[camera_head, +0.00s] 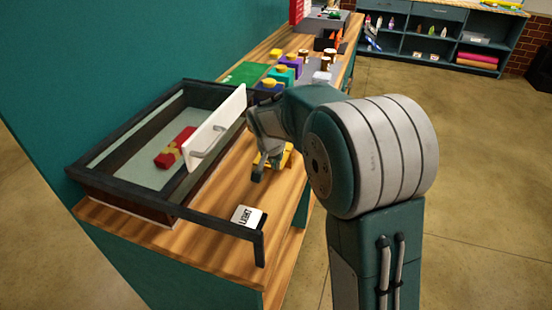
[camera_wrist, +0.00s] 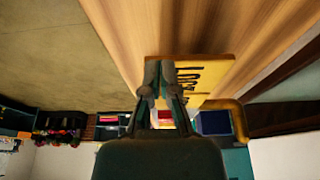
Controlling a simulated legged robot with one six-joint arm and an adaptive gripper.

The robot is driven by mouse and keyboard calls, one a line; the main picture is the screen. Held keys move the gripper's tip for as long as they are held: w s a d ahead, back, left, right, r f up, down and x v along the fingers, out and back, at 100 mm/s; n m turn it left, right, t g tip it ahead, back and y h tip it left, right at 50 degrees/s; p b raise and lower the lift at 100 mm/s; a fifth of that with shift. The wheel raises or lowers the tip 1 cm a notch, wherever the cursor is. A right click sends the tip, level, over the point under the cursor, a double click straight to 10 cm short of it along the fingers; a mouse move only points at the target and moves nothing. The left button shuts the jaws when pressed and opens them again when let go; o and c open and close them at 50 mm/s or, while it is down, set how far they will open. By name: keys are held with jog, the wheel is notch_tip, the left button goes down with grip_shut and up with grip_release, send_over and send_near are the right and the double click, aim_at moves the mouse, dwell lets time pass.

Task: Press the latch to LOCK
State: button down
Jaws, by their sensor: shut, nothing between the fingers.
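The yellow latch plate (camera_head: 288,157) is on the wooden counter, mostly hidden behind my gripper in the head view. In the wrist view the yellow plate (camera_wrist: 205,68) carries dark lettering that is partly hidden and hard to read. A yellow bar (camera_wrist: 238,118) shows at its right. My gripper (camera_head: 262,168) points down and is shut and empty. In the wrist view its fingertips (camera_wrist: 160,68) overlap the plate's left part. I cannot tell whether they touch it.
A dark-framed glass-like case (camera_head: 85,170) holds a red item (camera_head: 175,148); a white panel with a handle (camera_head: 218,125) stands tilted along its right side. A white LIGHT block (camera_head: 247,217) sits near the front. Several coloured blocks stand farther back. Open floor lies right.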

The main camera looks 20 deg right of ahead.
jog(key=shift+s+a+f, duration=0.1)
jog(key=shift+s+f, duration=0.05)
jog(key=shift+f, duration=0.45)
jog(key=shift+s+a+f, duration=0.1)
jog(key=shift+f, duration=0.5)
jog(key=shift+f, duration=0.1)
